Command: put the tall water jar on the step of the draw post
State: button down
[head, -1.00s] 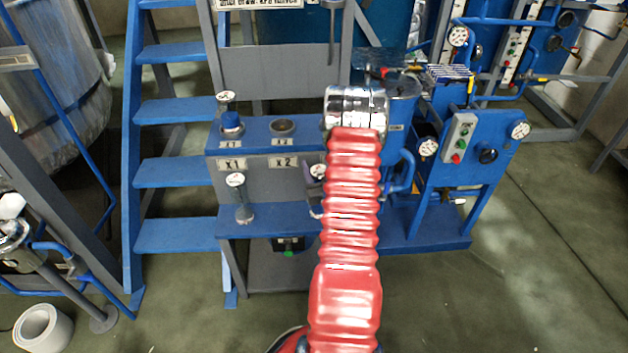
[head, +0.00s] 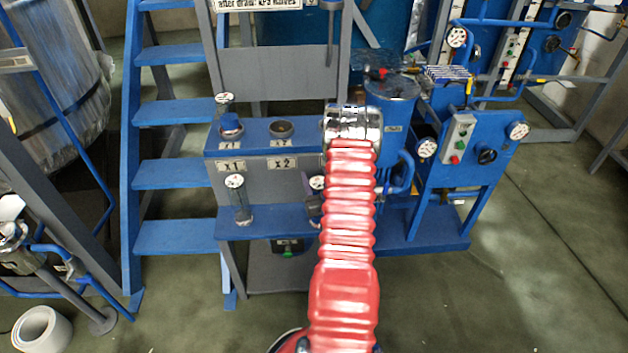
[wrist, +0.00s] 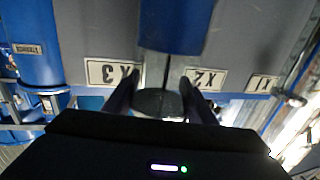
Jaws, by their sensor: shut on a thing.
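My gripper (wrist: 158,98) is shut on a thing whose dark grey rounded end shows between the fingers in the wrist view. In the head view my arm hides most of the gripper. A round white dial-like tag (head: 317,183) shows at the arm's left edge and seems to belong to the held jar (wrist: 158,103); its body is mostly hidden. The draw post (head: 255,185) is a grey and blue stand with X1 and X2 plates. Its blue lower step (head: 280,220) lies below the tag. I cannot tell whether the held thing touches the step.
A clear jar with a white tag (head: 240,205) stands on the step at left. A blue-capped thing (head: 231,125) and a round socket (head: 282,129) are on the upper ledge. Blue stairs (head: 175,172) stand left, a blue machine with gauges (head: 465,150) right.

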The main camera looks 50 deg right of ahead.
dwell(0.3)
jog(key=c, duration=0.8)
grip_release()
jog(key=shift+f, duration=0.1)
jog(key=shift+o, duration=0.2)
jog(key=v, duration=1.2)
